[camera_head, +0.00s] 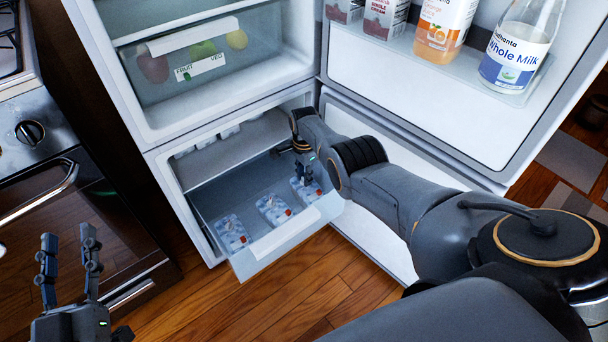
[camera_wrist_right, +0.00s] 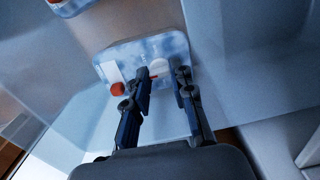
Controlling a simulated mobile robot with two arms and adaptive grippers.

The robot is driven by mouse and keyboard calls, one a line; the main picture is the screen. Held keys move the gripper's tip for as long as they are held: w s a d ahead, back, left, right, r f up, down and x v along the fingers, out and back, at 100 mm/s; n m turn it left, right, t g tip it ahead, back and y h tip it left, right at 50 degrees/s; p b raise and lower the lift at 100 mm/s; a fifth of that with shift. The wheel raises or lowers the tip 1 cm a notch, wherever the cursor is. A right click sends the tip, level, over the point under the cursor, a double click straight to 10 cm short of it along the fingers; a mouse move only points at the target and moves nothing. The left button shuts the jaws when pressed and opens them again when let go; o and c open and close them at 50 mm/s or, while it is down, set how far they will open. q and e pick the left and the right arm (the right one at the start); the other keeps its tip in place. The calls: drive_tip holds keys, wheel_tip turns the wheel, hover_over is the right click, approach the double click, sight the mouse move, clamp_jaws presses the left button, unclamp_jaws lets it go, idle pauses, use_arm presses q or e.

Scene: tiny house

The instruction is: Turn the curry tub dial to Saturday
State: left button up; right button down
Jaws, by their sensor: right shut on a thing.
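Three pale blue frosted tubs lie in the pulled-out freezer drawer (camera_head: 262,245): the left tub (camera_head: 231,236), the middle tub (camera_head: 272,209) and the right tub (camera_head: 308,192). Each has a red round spot; their labels are too small to read. My right gripper (camera_head: 304,177) reaches down to the right tub. In the right wrist view this tub (camera_wrist_right: 120,57) has a white label and a red spot at its left. My right fingertips (camera_wrist_right: 161,75) close around its small dial, where a short red mark shows between them; the dial's lettering is unreadable. My left gripper (camera_head: 68,245) is open and empty, low at the left.
The fridge doors stand open, with a milk bottle (camera_head: 518,45) and an orange bottle (camera_head: 444,27) on the upper door shelf. A fruit and veg drawer (camera_head: 190,62) is above the freezer. An oven (camera_head: 75,215) stands left, with clear wooden floor in front.

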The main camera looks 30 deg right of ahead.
drive_tip(key=m, duration=0.4)
drive_tip(key=shift+m, duration=2.6)
drive_tip(key=c, duration=1.1)
unclamp_jaws()
drive_tip(key=shift+r, duration=3.7)
